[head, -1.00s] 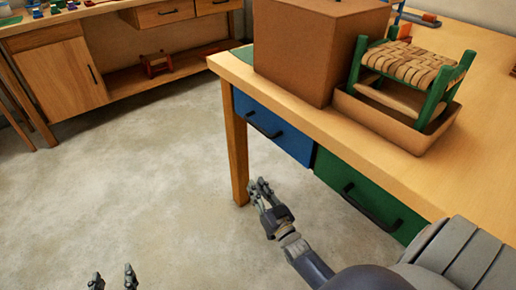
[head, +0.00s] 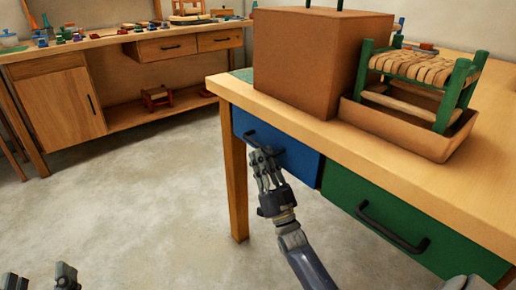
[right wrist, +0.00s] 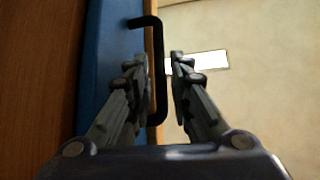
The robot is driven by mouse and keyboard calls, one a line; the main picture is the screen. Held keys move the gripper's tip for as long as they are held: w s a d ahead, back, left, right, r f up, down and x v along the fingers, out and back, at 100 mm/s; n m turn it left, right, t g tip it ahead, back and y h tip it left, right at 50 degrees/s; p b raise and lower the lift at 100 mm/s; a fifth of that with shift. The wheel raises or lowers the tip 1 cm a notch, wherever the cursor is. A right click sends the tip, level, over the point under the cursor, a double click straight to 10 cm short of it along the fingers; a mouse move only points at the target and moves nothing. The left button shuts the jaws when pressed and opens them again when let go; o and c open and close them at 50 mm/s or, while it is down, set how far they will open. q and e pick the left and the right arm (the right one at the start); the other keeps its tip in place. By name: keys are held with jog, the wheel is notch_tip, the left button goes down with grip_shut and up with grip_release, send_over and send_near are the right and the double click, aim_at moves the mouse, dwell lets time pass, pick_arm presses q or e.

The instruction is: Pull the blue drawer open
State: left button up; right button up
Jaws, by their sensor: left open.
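The blue drawer (head: 296,156) is set under the wooden worktable's top, and its front looks flush with the green drawer beside it. Its black bar handle (head: 264,147) runs across the front. In the right wrist view the handle (right wrist: 158,75) stands between my two fingers, with one finger on the drawer side. My right gripper (head: 264,160) is at the handle, with its fingers apart; it also shows in the right wrist view (right wrist: 159,65). My left gripper (head: 40,279) is open and empty at the bottom left, far from the drawer, partly cut off.
A green drawer (head: 410,223) with a black handle sits right of the blue one. The table leg (head: 236,190) stands left of it. On the table are a large brown box (head: 312,60) and a woven stool (head: 425,70) in a tray. The floor in front is clear.

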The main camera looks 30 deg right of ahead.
aim_at(258, 144)
pick_arm(q)
jog(key=shift+s+r+t+h, duration=0.3)
jog(key=shift+r+t, duration=0.1)
jog(key=shift+r, duration=0.45)
pick_arm(e)
jog(key=shift+x, duration=1.9)
grip_shut()
jog(key=shift+a, duration=0.1)
